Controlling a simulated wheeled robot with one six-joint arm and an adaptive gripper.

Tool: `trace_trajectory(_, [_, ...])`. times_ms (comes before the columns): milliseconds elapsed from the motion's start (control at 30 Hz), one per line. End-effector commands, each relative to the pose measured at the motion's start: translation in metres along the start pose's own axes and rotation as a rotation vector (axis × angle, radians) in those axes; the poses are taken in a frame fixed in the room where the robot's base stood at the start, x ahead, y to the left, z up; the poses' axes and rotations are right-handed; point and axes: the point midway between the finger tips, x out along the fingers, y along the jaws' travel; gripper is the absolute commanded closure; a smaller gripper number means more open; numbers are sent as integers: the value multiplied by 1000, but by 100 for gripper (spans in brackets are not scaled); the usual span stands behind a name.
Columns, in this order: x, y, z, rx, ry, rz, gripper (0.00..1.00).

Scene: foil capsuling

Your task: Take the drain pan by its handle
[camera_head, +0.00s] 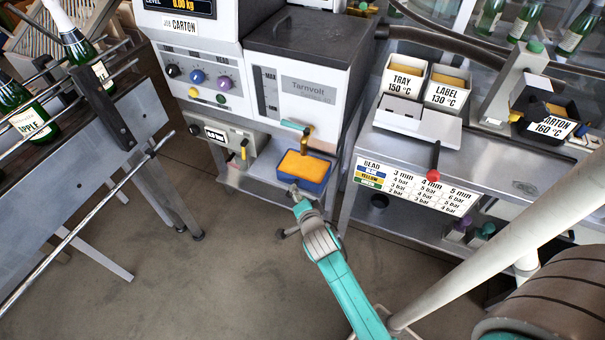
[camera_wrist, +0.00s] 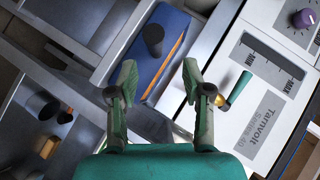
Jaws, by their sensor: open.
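The drain pan (camera_head: 315,186) is a small blue tray with an orange-yellow fill. It sits below the tap of the Tarnvolt tank, and in the wrist view its blue wall (camera_wrist: 178,24) faces me. A dark, round-ended handle (camera_wrist: 153,36) sticks out from that wall towards the wrist camera. My gripper (camera_head: 295,193) is at the front of the pan and hides the handle in the head view. In the wrist view its two fingers (camera_wrist: 159,78) are spread apart with nothing between them. The handle appears just beyond the fingertips; whether they touch the pan is unclear.
The Tarnvolt tank (camera_head: 304,88) and its brass tap (camera_head: 306,136) stand just above the pan. A control box with a yellow lever (camera_head: 244,149) is to the left. A bench with a red-knobbed lever (camera_head: 434,174) is to the right. Open floor lies in front.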

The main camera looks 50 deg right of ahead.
Motion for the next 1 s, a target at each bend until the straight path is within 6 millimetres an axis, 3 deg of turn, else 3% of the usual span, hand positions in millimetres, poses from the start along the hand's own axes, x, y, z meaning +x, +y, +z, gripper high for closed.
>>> trace_trajectory(333, [29,2,0,-1,0,1,50])
trace_trajectory(600, [64,5,1,-1,0,-1,50])
trace_trajectory(933, [71,6,2,-2,-1,0,50])
trace_trajectory(1000, [71,6,2,-2,-1,0,65])
